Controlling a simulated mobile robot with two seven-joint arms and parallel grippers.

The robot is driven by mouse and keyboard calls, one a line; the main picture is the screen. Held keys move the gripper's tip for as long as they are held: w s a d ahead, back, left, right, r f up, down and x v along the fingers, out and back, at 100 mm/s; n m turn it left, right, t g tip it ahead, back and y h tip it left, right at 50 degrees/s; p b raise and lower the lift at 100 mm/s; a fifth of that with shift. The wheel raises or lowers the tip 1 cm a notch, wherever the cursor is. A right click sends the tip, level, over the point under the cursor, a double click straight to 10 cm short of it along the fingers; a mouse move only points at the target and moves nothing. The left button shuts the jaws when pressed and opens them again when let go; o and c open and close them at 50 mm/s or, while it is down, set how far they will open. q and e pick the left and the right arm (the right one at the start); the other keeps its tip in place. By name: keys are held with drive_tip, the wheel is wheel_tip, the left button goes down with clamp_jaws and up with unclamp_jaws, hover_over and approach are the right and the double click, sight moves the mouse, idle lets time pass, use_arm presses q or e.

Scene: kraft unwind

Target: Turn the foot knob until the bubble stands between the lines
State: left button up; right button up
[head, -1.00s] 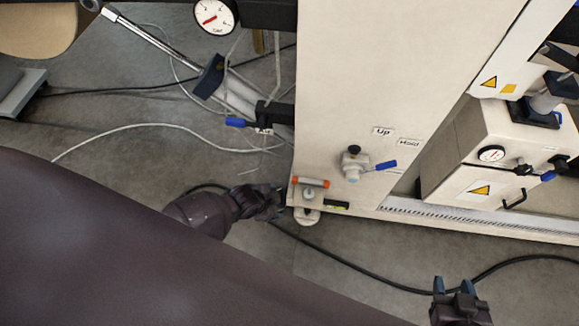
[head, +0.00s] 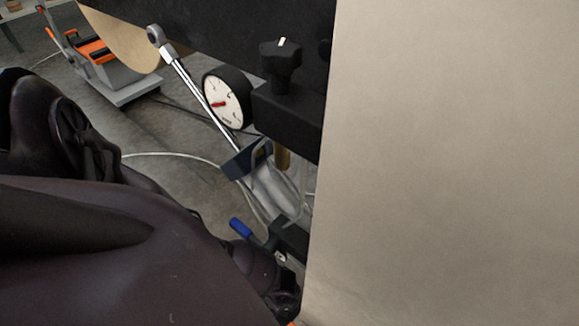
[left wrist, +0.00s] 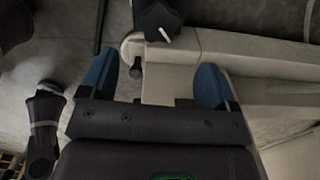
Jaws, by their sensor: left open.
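In the left wrist view my left gripper (left wrist: 155,80) is open, with blue fingertips apart and nothing between them. Beyond the fingertips, at the top edge, is a dark lobed knob (left wrist: 157,15) beside the pale machine base (left wrist: 265,52); I cannot tell if it is the foot knob. In the head view the left hand is a dark shape at the bottom edge, beside the beige panel (head: 450,150). A sliver of orange (head: 292,323) shows there. The level's bubble and lines are not visible in either view. My right gripper is out of sight.
The beige panel fills the right of the head view. Left of it are a red-needled dial gauge (head: 227,101), a black knob (head: 281,62), a chrome rod (head: 200,95) and a blue lever (head: 240,229). A grey and orange device (head: 100,65) stands on the floor behind.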

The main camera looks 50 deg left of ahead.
sight(284, 311)
use_arm(q)
drive_tip(key=f+b, duration=0.1)
drive_tip(key=f, duration=0.1)
drive_tip(key=f+b, duration=0.1)
drive_tip(key=f, duration=0.2)
drive_tip(key=f+b, duration=0.2)
drive_tip(key=f, duration=0.1)
drive_tip(key=shift+s, duration=0.35)
drive_tip(key=shift+w+f+b, duration=0.3)
drive_tip(key=shift+f+b, duration=0.15)
drive_tip(key=shift+f, duration=0.05)
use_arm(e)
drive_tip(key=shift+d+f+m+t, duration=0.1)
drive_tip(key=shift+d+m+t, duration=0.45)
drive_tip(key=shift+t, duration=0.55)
use_arm(q)
drive_tip(key=shift+c, duration=0.3)
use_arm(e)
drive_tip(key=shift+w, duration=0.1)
use_arm(q)
drive_tip(key=c, duration=0.9)
drive_tip(key=shift+o, duration=0.2)
drive_tip(key=shift+m, duration=2.5)
drive_tip(key=o, duration=0.9)
